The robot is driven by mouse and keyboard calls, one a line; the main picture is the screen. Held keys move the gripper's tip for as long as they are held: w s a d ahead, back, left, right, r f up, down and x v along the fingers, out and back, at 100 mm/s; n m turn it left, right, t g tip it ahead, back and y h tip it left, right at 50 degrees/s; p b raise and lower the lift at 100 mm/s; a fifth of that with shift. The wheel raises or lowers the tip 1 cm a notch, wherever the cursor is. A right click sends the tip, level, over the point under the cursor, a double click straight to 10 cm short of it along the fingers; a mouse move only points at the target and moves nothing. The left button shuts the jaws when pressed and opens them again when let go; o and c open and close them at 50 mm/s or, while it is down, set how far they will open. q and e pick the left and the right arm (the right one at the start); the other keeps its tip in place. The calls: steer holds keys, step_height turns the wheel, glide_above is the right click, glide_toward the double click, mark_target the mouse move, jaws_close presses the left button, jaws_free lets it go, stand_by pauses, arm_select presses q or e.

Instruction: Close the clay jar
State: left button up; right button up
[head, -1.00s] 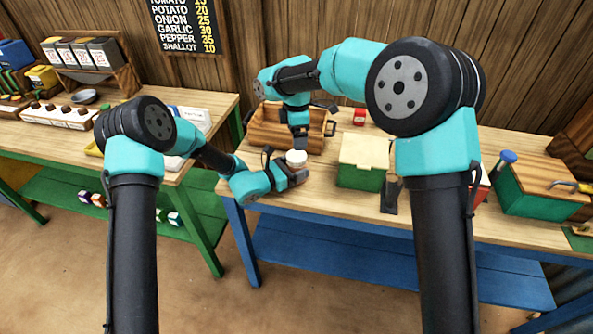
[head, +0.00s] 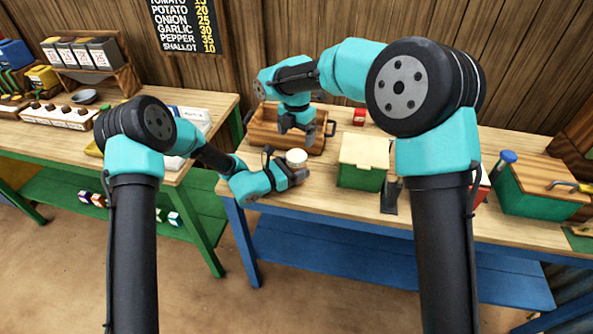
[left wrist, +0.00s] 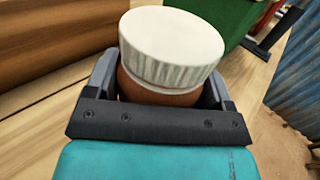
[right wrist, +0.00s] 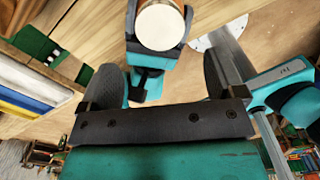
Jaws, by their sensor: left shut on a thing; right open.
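The clay jar (left wrist: 160,92) is brown and stands upright between the fingers of my left gripper (left wrist: 160,98), which is shut on it. A white lid (left wrist: 172,45) with a ridged side sits on the jar's mouth; the lid also shows in the head view (head: 296,156) and from above in the right wrist view (right wrist: 160,26). The jar's lower part is hidden by the gripper. My right gripper (head: 297,128) is open and empty, above and behind the lid and apart from it.
A wooden crate (head: 262,138) with handles stands behind the jar. A green box with a cream top (head: 362,176) stands to its right, with a dark stand (head: 390,197) beside it. The table's front edge is close to my left gripper.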

mark_target(297, 155)
steer(key=shift+f, duration=4)
